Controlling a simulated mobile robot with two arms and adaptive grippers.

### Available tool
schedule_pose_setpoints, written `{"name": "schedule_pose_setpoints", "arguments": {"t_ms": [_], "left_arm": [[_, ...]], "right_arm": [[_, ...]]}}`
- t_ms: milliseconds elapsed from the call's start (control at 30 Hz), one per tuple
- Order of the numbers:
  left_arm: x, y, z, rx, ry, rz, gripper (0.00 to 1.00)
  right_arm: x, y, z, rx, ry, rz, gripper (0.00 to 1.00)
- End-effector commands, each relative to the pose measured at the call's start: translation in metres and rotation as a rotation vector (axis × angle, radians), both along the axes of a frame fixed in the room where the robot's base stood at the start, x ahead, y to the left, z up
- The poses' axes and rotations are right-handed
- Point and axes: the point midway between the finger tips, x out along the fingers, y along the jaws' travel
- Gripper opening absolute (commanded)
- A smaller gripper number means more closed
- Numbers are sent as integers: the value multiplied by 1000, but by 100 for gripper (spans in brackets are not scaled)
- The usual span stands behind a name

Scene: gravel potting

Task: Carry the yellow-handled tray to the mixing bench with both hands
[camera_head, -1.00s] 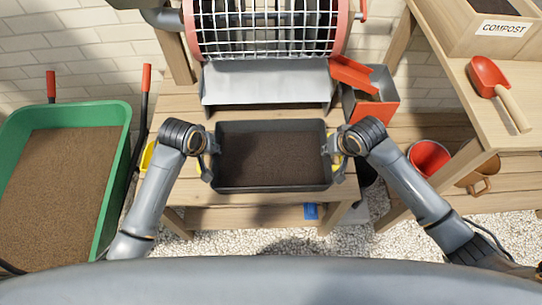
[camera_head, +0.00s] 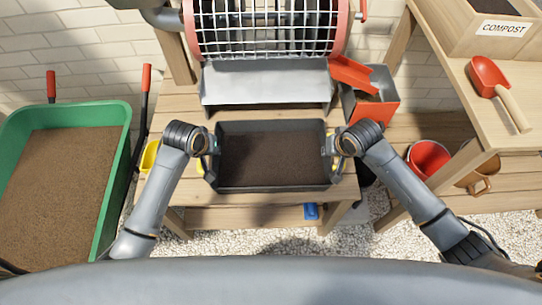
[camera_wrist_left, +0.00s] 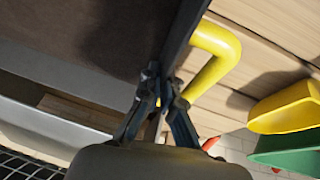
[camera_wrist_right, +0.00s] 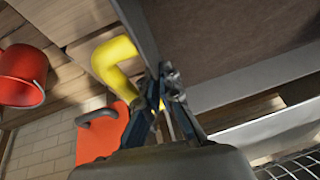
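The dark tray (camera_head: 272,187) holds brown soil and sits over the wooden stand below the mesh drum, level in the head view. Its yellow handles show in the wrist views, one in the left wrist view (camera_wrist_left: 218,50) and one in the right wrist view (camera_wrist_right: 108,58). My left gripper (camera_head: 211,146) is at the tray's left end, its fingers drawn together at the tray's end wall beside the handle. My right gripper (camera_head: 331,147) is placed the same way at the right end. The exact contact is partly hidden by the fingers.
A mesh drum (camera_head: 265,28) and a grey chute (camera_head: 266,84) stand just behind the tray. An orange-red bin (camera_head: 377,108) is close at right. A green soil-filled barrow (camera_head: 107,190) is at left. A bench with a compost box (camera_head: 497,32) and red scoop (camera_head: 487,76) is at right.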

Motion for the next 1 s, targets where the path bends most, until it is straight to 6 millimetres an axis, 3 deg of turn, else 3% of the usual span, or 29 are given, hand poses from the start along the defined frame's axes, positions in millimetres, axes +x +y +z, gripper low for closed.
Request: {"name": "schedule_pose_setpoints", "arguments": {"t_ms": [267,733,1000], "left_arm": [[1,0,6,-1,-3,0,0],[1,0,46,-1,-3,0,0],[1,0,52,0,-3,0,0]], "right_arm": [[1,0,6,1,-3,0,0],[1,0,46,1,-2,0,0],[1,0,52,0,-2,0,0]]}}
